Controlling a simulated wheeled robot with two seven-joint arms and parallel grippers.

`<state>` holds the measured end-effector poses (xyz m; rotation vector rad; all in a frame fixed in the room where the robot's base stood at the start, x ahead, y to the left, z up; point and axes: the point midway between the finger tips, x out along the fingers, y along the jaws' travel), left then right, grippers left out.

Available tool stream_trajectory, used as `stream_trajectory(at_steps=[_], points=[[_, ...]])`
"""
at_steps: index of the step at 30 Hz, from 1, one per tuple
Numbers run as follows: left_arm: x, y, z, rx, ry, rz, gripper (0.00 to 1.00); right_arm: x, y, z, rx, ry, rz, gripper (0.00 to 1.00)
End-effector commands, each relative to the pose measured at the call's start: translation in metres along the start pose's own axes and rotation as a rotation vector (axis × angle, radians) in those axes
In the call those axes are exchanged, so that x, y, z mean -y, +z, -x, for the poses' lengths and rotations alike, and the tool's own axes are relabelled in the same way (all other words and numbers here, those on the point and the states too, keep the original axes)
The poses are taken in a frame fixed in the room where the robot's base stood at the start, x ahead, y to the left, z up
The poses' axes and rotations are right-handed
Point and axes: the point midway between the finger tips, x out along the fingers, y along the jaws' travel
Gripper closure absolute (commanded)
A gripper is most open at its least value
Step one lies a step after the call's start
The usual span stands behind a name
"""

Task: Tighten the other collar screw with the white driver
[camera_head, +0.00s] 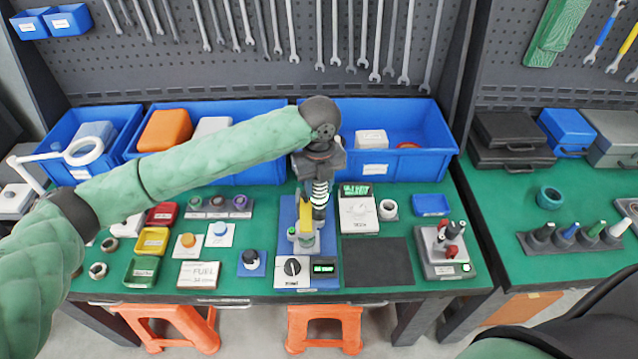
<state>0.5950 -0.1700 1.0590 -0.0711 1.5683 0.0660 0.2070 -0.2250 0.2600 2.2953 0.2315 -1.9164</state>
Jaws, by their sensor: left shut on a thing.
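The white driver (618,229) stands at the right end of a rack on the right-hand bench, beside drivers with green, blue and black handles. My left gripper (318,203) reaches down over the blue test stand (287,212) in the middle of the main bench. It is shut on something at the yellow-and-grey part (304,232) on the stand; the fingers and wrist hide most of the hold. The collar and its screws are too small and covered to make out. My right gripper is out of view; only part of that arm shows at the lower right.
A control box with a knob (291,267) is in front of the stand, with a dark mat (377,262) to its right. A grey fixture with red parts (447,249) is at the bench's right. Blue bins (392,166) line the back. A gap separates the benches.

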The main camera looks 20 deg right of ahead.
Motion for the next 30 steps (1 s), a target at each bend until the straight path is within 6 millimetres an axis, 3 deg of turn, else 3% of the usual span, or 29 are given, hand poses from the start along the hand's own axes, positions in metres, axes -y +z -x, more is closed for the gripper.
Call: stream_trajectory(at_steps=[17,30], points=[[0.0,0.0,0.0,0.001,-0.001,0.0,0.92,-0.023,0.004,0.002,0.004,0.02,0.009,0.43],[0.0,0.0,-0.001,0.001,-0.001,0.0,0.92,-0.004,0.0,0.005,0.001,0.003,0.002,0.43]])
